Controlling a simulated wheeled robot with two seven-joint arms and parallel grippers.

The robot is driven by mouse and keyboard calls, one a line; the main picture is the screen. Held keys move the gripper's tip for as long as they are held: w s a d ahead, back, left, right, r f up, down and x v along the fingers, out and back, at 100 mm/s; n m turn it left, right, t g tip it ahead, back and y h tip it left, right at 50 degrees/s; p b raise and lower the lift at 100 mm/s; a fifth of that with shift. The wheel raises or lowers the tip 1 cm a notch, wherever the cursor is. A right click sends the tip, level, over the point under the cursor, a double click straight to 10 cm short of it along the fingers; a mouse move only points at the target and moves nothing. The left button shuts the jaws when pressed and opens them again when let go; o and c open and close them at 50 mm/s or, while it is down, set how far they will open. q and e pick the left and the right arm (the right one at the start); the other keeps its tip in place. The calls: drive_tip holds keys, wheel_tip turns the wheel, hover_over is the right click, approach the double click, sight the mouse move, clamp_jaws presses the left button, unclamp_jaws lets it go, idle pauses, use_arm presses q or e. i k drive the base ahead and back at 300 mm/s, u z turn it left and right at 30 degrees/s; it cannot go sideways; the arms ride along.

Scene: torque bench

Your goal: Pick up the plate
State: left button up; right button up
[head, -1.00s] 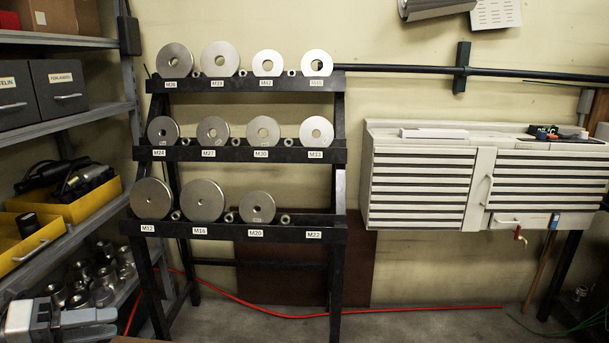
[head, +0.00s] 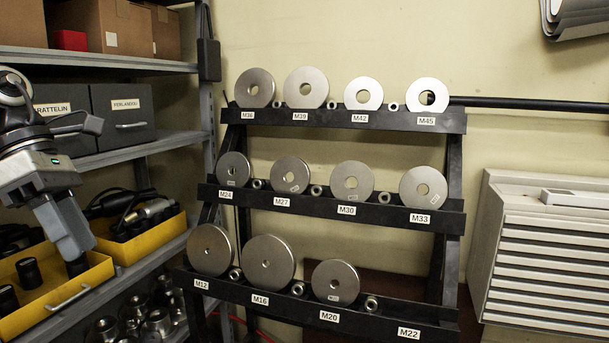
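Several round grey metal plates with centre holes stand on the three tiers of a black rack (head: 330,207). The top row runs from the M36 plate (head: 246,97) to the M45 plate (head: 414,95). The middle row runs from M24 (head: 234,180) to M33 (head: 409,187). The bottom row has M12 (head: 202,262), M16 (head: 259,278) and M20 (head: 323,294); no plate stands above the M22 label. My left gripper (head: 72,246) points down at the left, in front of the shelves and apart from the plates. Its finger opening cannot be made out. My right gripper is out of view.
Grey shelving (head: 160,144) on the left holds dark labelled boxes (head: 122,112), a yellow bin (head: 40,307) and metal sockets (head: 157,322). Small nuts sit between the plates. A pale slatted cabinet (head: 553,262) stands at the right. A rail runs along the wall.

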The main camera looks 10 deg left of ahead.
sight(436, 196)
drive_tip(key=z, duration=0.6)
drive_tip(key=i, duration=1.25)
drive_tip(key=z, duration=0.75)
drive_tip(key=i, duration=0.4)
drive_tip(key=u, duration=0.1)
